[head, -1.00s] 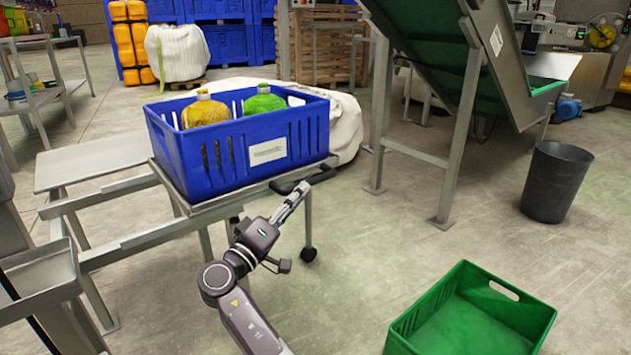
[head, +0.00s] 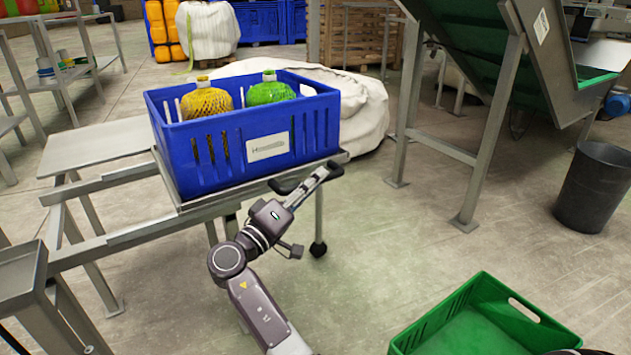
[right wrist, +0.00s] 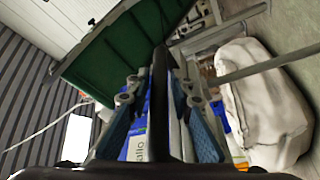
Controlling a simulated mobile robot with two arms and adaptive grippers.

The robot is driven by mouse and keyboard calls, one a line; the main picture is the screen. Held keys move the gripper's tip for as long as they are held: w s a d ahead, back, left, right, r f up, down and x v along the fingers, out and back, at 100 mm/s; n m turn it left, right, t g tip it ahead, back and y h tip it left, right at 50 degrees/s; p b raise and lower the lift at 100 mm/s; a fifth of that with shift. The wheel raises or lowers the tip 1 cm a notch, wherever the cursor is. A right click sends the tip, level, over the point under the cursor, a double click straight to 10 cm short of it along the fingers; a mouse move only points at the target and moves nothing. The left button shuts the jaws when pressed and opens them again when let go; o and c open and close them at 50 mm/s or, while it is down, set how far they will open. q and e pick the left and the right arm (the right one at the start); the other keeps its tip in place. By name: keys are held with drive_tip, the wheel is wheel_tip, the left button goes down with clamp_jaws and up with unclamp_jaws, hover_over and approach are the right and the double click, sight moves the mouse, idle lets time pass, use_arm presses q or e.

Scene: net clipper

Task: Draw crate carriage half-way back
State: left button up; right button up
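The crate carriage is a grey metal tray (head: 222,199) on rails, with a black handle (head: 283,187) along its front right edge. A blue crate (head: 185,162) sits on it, holding a yellow netted item (head: 206,103) and a green one (head: 270,93). My right gripper (head: 325,173) is at the handle's right end. In the right wrist view, the black handle (right wrist: 160,75) runs between my right fingers (right wrist: 160,95), with gaps visible on both sides, so the gripper looks open around it. My left gripper is out of view.
Two grey rails (head: 130,238) run left beneath the carriage, beside a flat metal plate (head: 95,151). A green crate (head: 465,325) lies on the floor at lower right. A conveyor frame (head: 490,130) and dark bin (head: 592,187) stand right. Floor between is clear.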

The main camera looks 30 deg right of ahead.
clamp_jaws()
drive_tip(key=shift+d, duration=0.15)
drive_tip(key=shift+d+r, duration=0.1)
drive_tip(key=shift+d, duration=0.55)
drive_tip(key=shift+o, duration=2.2)
unclamp_jaws()
